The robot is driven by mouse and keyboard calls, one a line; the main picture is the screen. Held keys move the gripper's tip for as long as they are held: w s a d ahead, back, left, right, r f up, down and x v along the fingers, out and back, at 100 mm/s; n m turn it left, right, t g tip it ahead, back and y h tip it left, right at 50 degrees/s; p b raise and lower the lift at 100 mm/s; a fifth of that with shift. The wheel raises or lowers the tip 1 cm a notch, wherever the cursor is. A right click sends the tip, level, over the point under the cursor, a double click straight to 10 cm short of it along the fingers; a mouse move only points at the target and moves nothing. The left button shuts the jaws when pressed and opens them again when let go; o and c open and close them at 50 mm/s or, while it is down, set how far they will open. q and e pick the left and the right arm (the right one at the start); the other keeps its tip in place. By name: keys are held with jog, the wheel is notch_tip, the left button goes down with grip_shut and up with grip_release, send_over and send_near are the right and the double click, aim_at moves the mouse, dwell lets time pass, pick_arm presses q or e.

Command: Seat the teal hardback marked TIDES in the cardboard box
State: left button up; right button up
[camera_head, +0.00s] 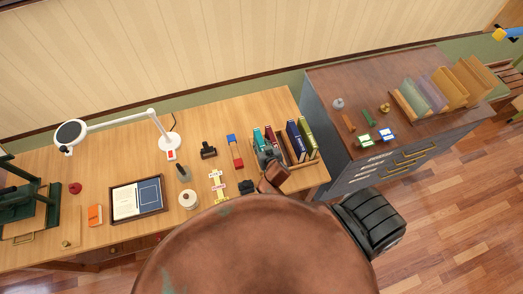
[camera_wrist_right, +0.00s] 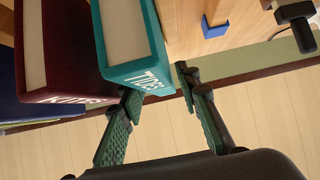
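The teal hardback marked TIDES (camera_wrist_right: 138,45) stands at the end of a row of books in the right wrist view. It shows in the head view as the leftmost book of the row (camera_head: 258,138). My right gripper (camera_wrist_right: 157,84) is open, one finger on each side of the book's near end; whether either finger touches it I cannot tell. In the head view my right gripper (camera_head: 267,156) partly covers the row's front. I cannot make out a cardboard box for certain. My left gripper is not in view.
A maroon book (camera_wrist_right: 65,45) stands close beside the teal one. Navy (camera_head: 297,141) and green books (camera_head: 308,137) stand farther right in the row. A red-and-blue object (camera_head: 235,151) lies left of the row. The cabinet (camera_head: 340,80) at right bears tan folders (camera_head: 455,88).

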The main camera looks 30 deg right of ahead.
jog(key=shift+p+x, duration=0.35)
jog(key=shift+x, duration=2.4)
jog(key=shift+s, duration=0.1)
grip_shut()
